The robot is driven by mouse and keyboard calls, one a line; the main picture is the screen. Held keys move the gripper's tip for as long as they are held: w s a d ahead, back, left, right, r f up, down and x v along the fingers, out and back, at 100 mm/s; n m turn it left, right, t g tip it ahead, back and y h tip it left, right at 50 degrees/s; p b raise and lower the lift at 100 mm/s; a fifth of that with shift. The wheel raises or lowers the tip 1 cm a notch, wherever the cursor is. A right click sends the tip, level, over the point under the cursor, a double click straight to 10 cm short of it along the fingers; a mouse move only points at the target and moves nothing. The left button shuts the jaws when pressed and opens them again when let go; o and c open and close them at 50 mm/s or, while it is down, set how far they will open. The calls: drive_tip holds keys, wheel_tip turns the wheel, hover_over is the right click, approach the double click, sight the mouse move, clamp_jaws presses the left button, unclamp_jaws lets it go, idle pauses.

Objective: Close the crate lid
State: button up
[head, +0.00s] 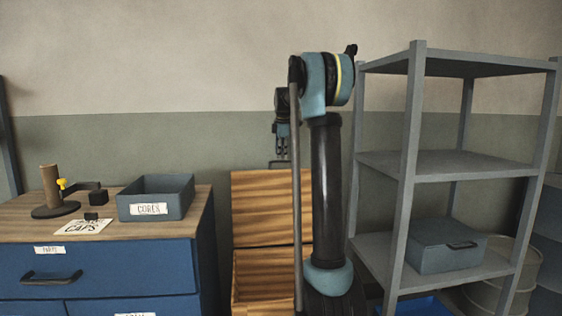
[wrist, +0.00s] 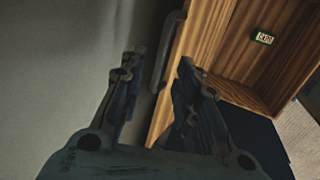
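The wooden crate (head: 250,277) stands on the floor between the blue drawer unit and the grey shelf. Its slatted lid (head: 262,205) is raised upright at the back, partly hidden by my arm. A dark handle (head: 278,164) sits at the lid's top edge. My gripper (head: 282,143) hangs just above that edge, pointing down. In the wrist view my gripper (wrist: 160,68) is open, with fingers spread either side of the lid's edge and dark handle (wrist: 167,50). I cannot tell whether a finger touches the handle. The lid (wrist: 208,35) also shows there.
The blue drawer unit (head: 110,270) stands left, carrying a grey bin (head: 155,198) marked CORES and small parts. The grey shelf (head: 435,165) stands close on the right, with a lidded box (head: 447,246) on it. The wall is close behind the lid.

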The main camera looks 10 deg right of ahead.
drive_tip(key=shift+x, duration=1.8)
drive_tip(key=shift+c, duration=0.2)
clamp_jaws()
drive_tip(key=shift+d, duration=0.1)
